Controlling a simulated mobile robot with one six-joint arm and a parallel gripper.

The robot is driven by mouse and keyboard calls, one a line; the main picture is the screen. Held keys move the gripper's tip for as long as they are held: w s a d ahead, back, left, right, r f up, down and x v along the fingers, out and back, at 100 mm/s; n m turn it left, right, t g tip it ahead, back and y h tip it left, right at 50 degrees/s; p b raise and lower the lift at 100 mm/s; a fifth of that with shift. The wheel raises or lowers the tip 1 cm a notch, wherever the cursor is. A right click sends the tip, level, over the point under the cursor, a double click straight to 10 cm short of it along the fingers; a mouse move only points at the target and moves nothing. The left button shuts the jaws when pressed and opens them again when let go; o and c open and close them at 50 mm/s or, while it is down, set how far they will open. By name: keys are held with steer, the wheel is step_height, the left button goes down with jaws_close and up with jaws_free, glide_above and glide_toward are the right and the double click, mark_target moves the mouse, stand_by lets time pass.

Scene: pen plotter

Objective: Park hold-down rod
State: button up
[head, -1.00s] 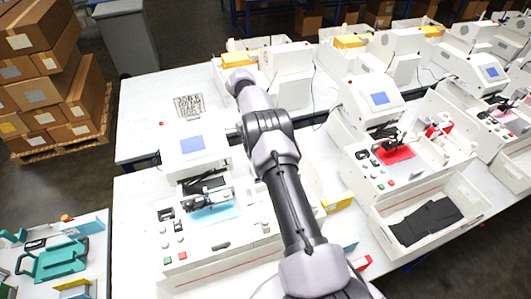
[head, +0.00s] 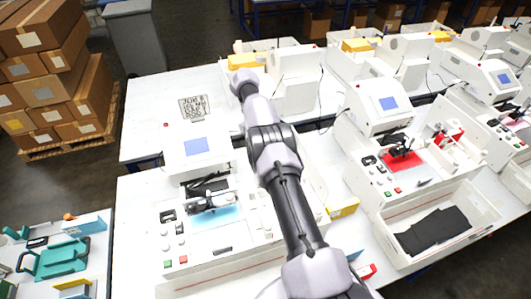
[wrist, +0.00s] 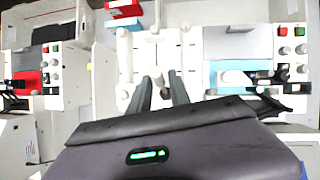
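The near plotter (head: 190,260) is a white machine with a screen, knobs and a light-blue sheet (head: 226,214). A dark and grey mechanism (head: 208,203) lies across that sheet; I cannot tell whether the hold-down rod is part of it. In the wrist view the blue sheet (wrist: 231,73) and dark mechanism (wrist: 268,80) are on the right. In the head view the gripper is hidden by my arm.
A second plotter with a red sheet (head: 404,162) stands to the right, with a white bin (head: 385,225) of black cloth in front. A yellow box (head: 343,209) lies between the machines. The white table (head: 150,115) is mostly clear at back left.

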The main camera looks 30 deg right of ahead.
step_height(320, 180, up, 3)
steer(key=shift+s+r+b, duration=0.1)
steer(key=shift+r+b, duration=0.1)
steer(key=shift+b, duration=0.3)
steer(key=s+b, duration=0.1)
steer(key=b, duration=0.2)
steer(key=shift+s+a, duration=0.35)
steer(key=shift+s, duration=0.05)
steer(key=s+a+r+b, duration=0.1)
steer(key=s+a+b, duration=0.3)
steer(key=s, duration=0.9)
steer(key=shift+a+r, duration=0.3)
steer(key=shift+a, duration=0.25)
